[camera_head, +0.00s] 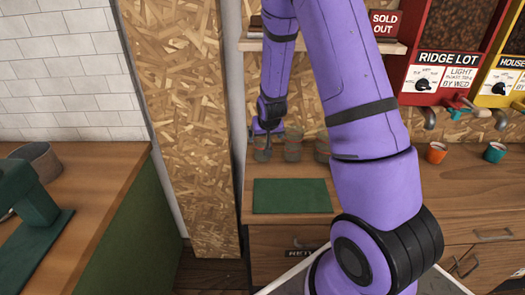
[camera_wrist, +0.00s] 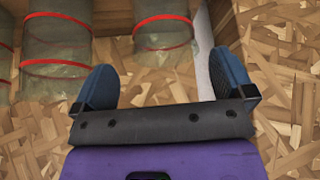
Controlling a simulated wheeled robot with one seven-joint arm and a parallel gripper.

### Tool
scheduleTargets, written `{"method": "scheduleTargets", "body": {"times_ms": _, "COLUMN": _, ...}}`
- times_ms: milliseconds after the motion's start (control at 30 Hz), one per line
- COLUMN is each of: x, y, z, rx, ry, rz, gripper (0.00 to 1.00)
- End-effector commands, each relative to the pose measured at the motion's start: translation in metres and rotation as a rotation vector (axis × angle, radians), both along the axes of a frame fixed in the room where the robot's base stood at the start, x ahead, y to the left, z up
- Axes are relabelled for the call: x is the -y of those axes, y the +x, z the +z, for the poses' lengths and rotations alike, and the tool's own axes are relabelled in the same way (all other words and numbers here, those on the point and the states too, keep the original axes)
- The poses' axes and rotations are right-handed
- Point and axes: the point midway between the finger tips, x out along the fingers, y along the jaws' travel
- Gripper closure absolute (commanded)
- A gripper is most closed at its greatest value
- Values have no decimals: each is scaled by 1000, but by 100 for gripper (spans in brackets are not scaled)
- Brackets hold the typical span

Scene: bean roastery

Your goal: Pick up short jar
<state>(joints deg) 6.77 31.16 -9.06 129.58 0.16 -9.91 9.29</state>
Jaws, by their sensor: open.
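Several greenish glass jars with red bands stand in a row on the wooden counter in the head view. The leftmost jar (camera_head: 262,154) is partly covered by my gripper (camera_head: 266,131); a middle jar (camera_head: 293,147) and a right jar (camera_head: 322,147) stand beside it. I cannot tell which is the short one. In the wrist view, one jar (camera_wrist: 162,38) lies in line with the gap of my gripper (camera_wrist: 166,76), seemingly just beyond the fingertips. My blue fingers are spread wide with nothing between them. Another jar (camera_wrist: 56,50) stands to the left, and a third is cut by the left edge.
A green mat (camera_head: 291,196) lies on the counter in front of the jars. A chipboard panel (camera_head: 185,110) stands close on the left. A shelf with a "SOLD OUT" sign (camera_head: 384,23) is above. An orange cup (camera_head: 436,152) and a teal cup (camera_head: 495,152) stand right.

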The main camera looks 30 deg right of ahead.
Motion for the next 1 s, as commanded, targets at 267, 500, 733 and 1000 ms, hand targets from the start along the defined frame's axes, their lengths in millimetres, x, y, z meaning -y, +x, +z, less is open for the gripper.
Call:
{"method": "scheduleTargets", "body": {"times_ms": 267, "x": 2, "y": 9, "z": -14, "rx": 0, "ry": 0, "rz": 0, "gripper": 0}}
{"method": "scheduleTargets", "body": {"times_ms": 500, "x": 5, "y": 25, "z": -39, "rx": -1, "ry": 0, "rz": 0, "gripper": 0}}
{"method": "scheduleTargets", "body": {"times_ms": 733, "x": 8, "y": 31, "z": -49, "rx": 2, "ry": -1, "rz": 0, "gripper": 0}}
{"method": "scheduleTargets", "body": {"times_ms": 1000, "x": 7, "y": 31, "z": -49, "rx": 2, "ry": -1, "rz": 0, "gripper": 18}}
